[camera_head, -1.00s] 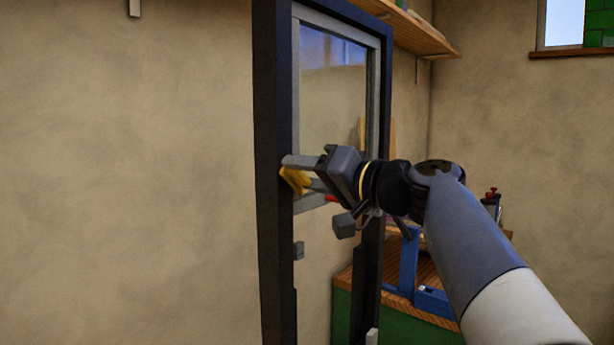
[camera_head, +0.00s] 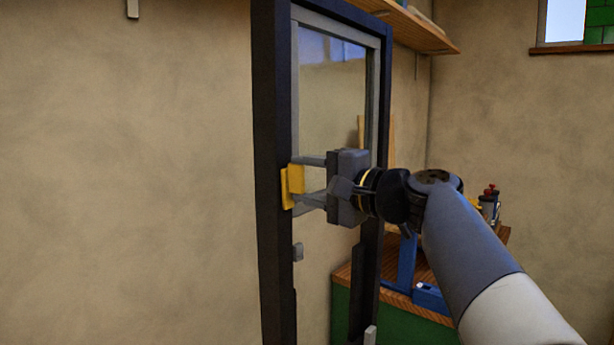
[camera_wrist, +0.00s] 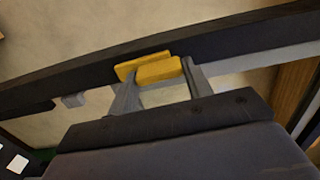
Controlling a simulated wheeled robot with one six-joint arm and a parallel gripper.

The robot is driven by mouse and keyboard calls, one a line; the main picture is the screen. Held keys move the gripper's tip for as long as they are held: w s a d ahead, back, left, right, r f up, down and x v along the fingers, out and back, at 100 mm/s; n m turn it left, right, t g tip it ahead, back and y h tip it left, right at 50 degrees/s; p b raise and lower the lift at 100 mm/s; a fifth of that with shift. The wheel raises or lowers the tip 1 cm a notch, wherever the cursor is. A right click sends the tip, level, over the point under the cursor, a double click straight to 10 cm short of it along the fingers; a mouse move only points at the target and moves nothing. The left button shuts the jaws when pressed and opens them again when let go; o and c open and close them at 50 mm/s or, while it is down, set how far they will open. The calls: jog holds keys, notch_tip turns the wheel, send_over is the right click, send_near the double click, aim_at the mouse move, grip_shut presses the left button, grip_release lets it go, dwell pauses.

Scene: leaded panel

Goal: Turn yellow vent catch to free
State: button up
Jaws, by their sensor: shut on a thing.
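The yellow vent catch (camera_head: 291,186) is on the left post of the dark frame (camera_head: 270,120), at the lower left corner of the glazed panel. It stands upright in the head view. My gripper (camera_head: 297,182) reaches it from the right, one finger above and one below, and is shut on the catch. In the wrist view the yellow catch (camera_wrist: 150,70) lies between the two grey fingertips (camera_wrist: 158,80), against the dark frame bar. The catch's far side is hidden.
The grey-edged glass panel (camera_head: 332,95) fills the upper frame. A small grey block (camera_head: 298,251) sits on the left post below the catch. A wooden bench (camera_head: 425,290) with a blue stand (camera_head: 408,262) is behind at right.

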jog(key=shift+o, duration=0.2)
jog(key=shift+m, duration=0.3)
jog(key=o, duration=1)
jog(key=shift+c, duration=0.2)
jog(key=b+v, duration=0.2)
jog(key=v, duration=0.8)
jog(key=shift+s+d+b, duration=0.25)
jog(key=shift+d+b, duration=0.05)
jog(key=shift+b, duration=0.05)
jog(key=p+x, duration=0.2)
jog(key=x, duration=0.8)
jog(key=shift+w+a+p, duration=0.25)
jog(key=shift+a+p, duration=0.05)
jog(key=shift+p, duration=0.1)
jog(key=shift+d, duration=0.1)
